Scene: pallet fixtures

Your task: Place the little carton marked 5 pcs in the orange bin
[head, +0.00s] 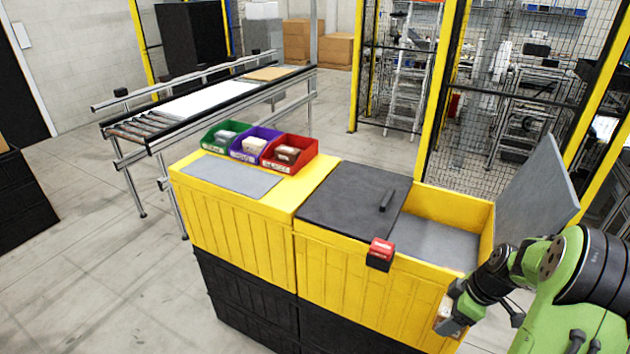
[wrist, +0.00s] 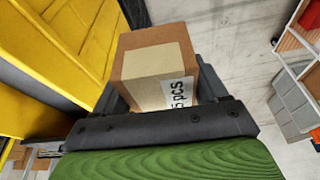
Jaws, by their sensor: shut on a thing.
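The little carton is brown with a pale label reading "5 pcs", seen in the wrist view (wrist: 155,65). My gripper (wrist: 162,88) is shut on it, one finger on each side. In the head view, my gripper (head: 450,322) holds the carton (head: 442,318) at the lower right, beside the front of the yellow crate and below its rim. No bin that is clearly orange shows in the head view. A red bin (head: 308,158) with items inside stands on the yellow top, right of a purple bin (head: 240,152) and a green bin (head: 210,142).
The yellow crate (head: 470,205) has an open right section with its grey lid raised, and a dark lid (head: 345,200) beside it. A red and black box (head: 380,254) sits at its front rim. A grey mat (head: 230,177) lies bare before the bins. A conveyor (head: 150,125) stands behind.

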